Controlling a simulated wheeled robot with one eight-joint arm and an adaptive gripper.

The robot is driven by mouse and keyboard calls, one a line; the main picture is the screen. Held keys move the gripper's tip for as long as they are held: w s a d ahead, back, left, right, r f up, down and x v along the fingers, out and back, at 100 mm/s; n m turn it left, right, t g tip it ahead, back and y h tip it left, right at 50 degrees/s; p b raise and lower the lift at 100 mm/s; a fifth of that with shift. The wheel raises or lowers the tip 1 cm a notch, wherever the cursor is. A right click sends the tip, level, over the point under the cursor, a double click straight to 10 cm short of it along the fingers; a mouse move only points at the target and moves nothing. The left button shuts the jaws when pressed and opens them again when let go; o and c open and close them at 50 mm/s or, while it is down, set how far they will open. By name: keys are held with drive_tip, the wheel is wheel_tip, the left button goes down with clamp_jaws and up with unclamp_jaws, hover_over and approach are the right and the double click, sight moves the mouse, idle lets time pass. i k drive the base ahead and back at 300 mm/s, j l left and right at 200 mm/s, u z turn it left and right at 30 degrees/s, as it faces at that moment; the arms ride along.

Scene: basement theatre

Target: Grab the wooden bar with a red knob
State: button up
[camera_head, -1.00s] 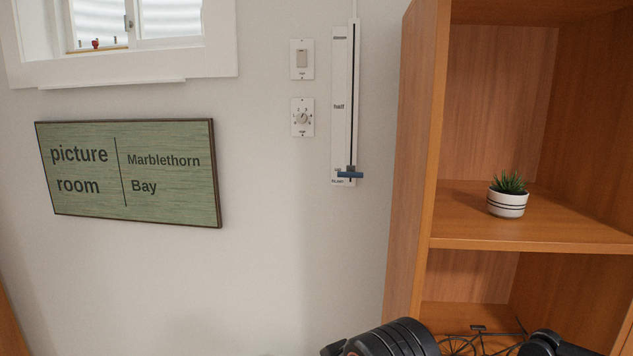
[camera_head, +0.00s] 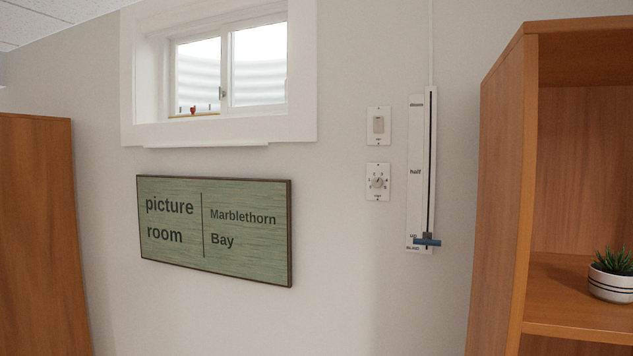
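A small wooden bar with a red knob (camera_head: 194,111) lies on the sill inside the small high window, left of the middle of the view. The bar is thin and light brown, and the red knob stands up from it. It is small in the picture, so its details are hard to make out. My gripper is not in view now.
The window (camera_head: 230,66) is recessed, with a white frame and a ledge below. A green sign (camera_head: 214,262) hangs under it. A slider panel (camera_head: 416,145) and two wall plates are to the right. Wooden shelving (camera_head: 500,190) with a potted plant (camera_head: 611,276) stands right; a wooden cabinet (camera_head: 40,235) stands left.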

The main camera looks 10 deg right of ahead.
sight(193, 109)
drive_tip(key=i+j+z, duration=0.25)
drive_tip(key=i+j, duration=0.8)
drive_tip(key=j, duration=0.1)
